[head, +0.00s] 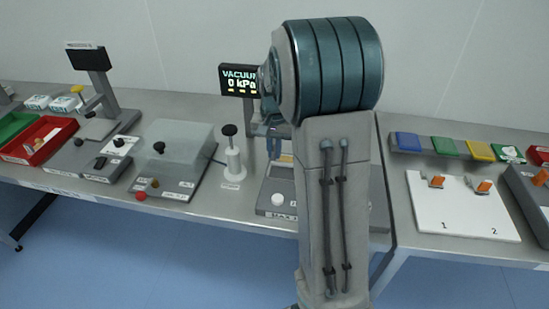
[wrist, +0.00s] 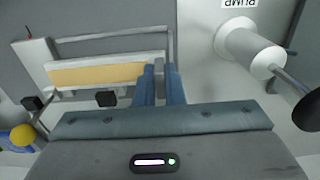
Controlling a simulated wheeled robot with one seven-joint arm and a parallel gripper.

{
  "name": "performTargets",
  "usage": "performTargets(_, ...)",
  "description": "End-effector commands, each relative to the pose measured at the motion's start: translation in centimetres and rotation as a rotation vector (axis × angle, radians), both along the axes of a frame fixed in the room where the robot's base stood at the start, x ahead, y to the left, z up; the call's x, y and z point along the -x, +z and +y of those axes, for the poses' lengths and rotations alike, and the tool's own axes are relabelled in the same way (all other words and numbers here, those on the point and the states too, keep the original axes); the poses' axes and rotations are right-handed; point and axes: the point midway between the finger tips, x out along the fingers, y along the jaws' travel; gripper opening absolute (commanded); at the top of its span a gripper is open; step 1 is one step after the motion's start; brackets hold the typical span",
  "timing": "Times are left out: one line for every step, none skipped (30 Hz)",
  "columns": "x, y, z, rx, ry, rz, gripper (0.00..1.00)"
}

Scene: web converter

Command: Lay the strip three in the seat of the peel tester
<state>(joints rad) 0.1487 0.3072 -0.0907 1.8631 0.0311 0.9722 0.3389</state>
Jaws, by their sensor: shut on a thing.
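My gripper (wrist: 160,72) has blue fingers, close together at the centre of the wrist view. It is shut, and a long tan strip with pale edges (wrist: 98,74) runs left from the fingers. The held end is hidden between them, and I cannot read a number on it. In the head view my arm hides most of the gripper and the grey station (head: 276,198) below it. A stand with a yellow knob (head: 96,60) is at the left; I cannot tell whether it is the peel tester.
A white pump (head: 232,160) with a black knob stands left of my arm, also at right in the wrist view (wrist: 245,48). The vacuum display (head: 238,80) is behind it. A clear-lidded box (head: 175,150) is further left. A white board (head: 460,208) marked 1 and 2 is at right.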

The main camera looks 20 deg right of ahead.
Motion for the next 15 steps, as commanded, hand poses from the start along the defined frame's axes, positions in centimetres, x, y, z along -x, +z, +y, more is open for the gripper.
performTargets(0.0,-0.3,-0.1,0.000,-0.001,0.001,0.00)
performTargets(0.0,-0.6,-0.1,-0.001,-0.001,0.003,0.00)
performTargets(0.0,-1.2,-0.1,-0.001,-0.001,0.004,0.00)
performTargets(0.0,-1.7,-0.1,-0.001,-0.001,0.004,0.00)
performTargets(0.0,-2.1,-0.1,-0.001,-0.001,0.005,0.00)
performTargets(0.0,-2.7,-0.1,-0.001,-0.002,0.005,0.00)
performTargets(0.0,-3.1,-0.1,-0.001,-0.002,0.005,0.00)
performTargets(0.0,-3.4,-0.1,-0.001,-0.002,0.003,0.00)
performTargets(0.0,-3.7,-0.1,-0.001,-0.002,0.003,0.00)
performTargets(0.0,-3.9,-0.1,0.000,-0.002,0.002,0.00)
performTargets(0.0,-4.0,-0.1,-0.001,-0.001,0.001,0.00)
performTargets(0.0,-4.0,-0.1,0.000,-0.001,0.000,0.00)
performTargets(0.0,-4.0,-0.1,0.000,-0.001,0.000,0.00)
performTargets(0.0,-4.0,-0.1,0.000,-0.001,0.000,0.00)
performTargets(0.0,-4.0,-0.1,0.000,-0.001,0.000,0.00)
